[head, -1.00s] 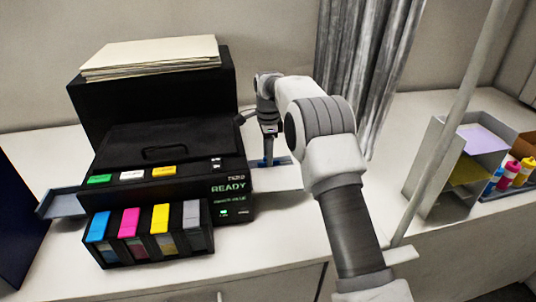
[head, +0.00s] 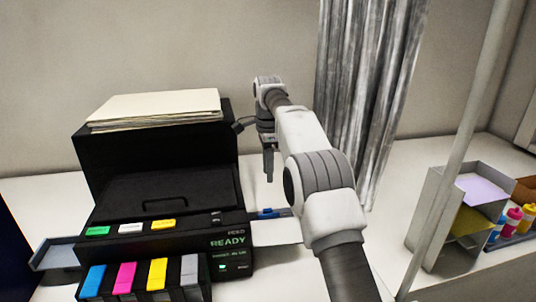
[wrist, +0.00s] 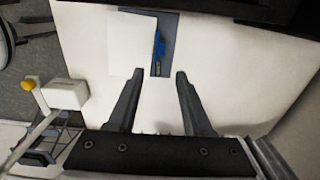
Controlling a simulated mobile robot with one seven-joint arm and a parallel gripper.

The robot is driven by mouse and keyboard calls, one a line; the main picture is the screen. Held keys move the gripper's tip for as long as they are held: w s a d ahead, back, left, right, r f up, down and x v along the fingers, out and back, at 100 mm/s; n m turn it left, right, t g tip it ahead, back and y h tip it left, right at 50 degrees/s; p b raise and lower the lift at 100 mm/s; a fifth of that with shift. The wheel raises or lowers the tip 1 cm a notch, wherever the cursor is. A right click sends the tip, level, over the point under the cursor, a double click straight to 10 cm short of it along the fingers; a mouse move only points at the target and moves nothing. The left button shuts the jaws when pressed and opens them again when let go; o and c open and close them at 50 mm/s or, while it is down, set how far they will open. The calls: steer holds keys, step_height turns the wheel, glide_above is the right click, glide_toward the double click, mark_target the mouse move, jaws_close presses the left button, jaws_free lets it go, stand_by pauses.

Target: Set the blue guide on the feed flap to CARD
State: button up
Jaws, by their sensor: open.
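The blue guide (head: 267,213) sits on the feed flap (head: 285,211) at the printer's right side. A white sheet (head: 276,232) lies on the flap, beside the guide. In the wrist view the blue guide (wrist: 159,45) stands at the sheet's right edge, on the grey flap (wrist: 168,24). I cannot read any marking by it, so its setting cannot be told. My gripper (head: 269,181) points down above the flap, clear of the guide. In the wrist view my gripper (wrist: 160,73) is open and empty, its fingers apart below the guide in the picture.
The black printer (head: 165,190) shows READY, with colored cartridges (head: 125,277) in front and a paper stack (head: 155,108) on top. A grey curtain (head: 365,95) hangs behind my arm. At right stand a tray rack (head: 432,215), colored bottles (head: 513,221) and a slanting pole (head: 455,150).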

step_height(320, 180, up, 4)
steer(key=shift+p, duration=0.7)
steer(key=shift+c, duration=0.3)
